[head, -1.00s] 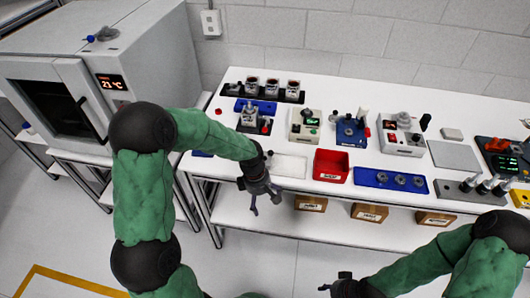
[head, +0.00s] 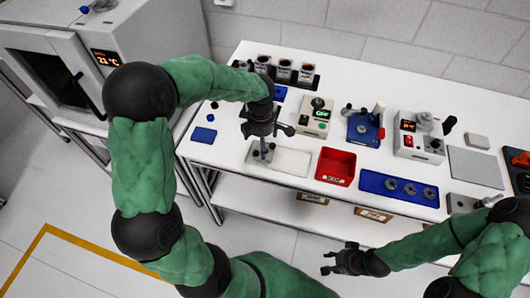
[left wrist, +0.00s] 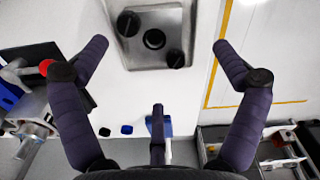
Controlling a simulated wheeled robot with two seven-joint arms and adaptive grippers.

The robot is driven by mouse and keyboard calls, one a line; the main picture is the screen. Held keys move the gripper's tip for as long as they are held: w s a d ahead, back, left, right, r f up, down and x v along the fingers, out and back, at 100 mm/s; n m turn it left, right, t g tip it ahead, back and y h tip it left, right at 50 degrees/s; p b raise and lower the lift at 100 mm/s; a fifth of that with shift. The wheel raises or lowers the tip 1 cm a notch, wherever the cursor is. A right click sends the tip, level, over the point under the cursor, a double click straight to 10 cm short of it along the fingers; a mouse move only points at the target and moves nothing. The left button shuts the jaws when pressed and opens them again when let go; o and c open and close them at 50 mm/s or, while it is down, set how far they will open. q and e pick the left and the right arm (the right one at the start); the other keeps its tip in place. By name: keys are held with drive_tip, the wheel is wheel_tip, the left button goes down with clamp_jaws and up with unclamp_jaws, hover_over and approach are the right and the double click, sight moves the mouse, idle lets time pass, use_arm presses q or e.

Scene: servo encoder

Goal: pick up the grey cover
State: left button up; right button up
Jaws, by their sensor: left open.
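A grey square metal piece (left wrist: 153,38), likely the grey cover, has a dark central hole and two dark round knobs at opposite corners. In the head view this grey piece (head: 262,154) sits near the front edge of the white table, partly hidden by my left gripper (head: 264,143). In the left wrist view my left gripper (left wrist: 158,48) is open and empty, its fingers spread to either side of the piece. The fingers look apart from it. My right gripper (head: 328,262) is empty in front of the table, its fingers apart.
A white pad (head: 292,162) and a red bin (head: 336,166) stand right of the grey piece. A blue tray (head: 398,188) holds several round parts. Instruments (head: 313,118) stand behind. A blue block (head: 204,135) lies to the left.

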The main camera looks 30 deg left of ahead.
use_arm(q)
drive_tip(key=shift+w+d+f+b, duration=0.1)
drive_tip(key=shift+f+b, duration=0.15)
drive_tip(key=shift+f, duration=0.65)
drive_tip(key=shift+w+d+f+b, duration=0.15)
drive_tip(key=shift+f+b, duration=0.1)
drive_tip(key=shift+f, duration=0.65)
drive_tip(key=shift+w+d+f+b, duration=0.1)
drive_tip(key=shift+f+b, duration=0.15)
drive_tip(key=shift+f, duration=0.65)
drive_tip(key=c, duration=1.7)
drive_tip(key=shift+o, duration=0.2)
drive_tip(key=shift+r, duration=0.1)
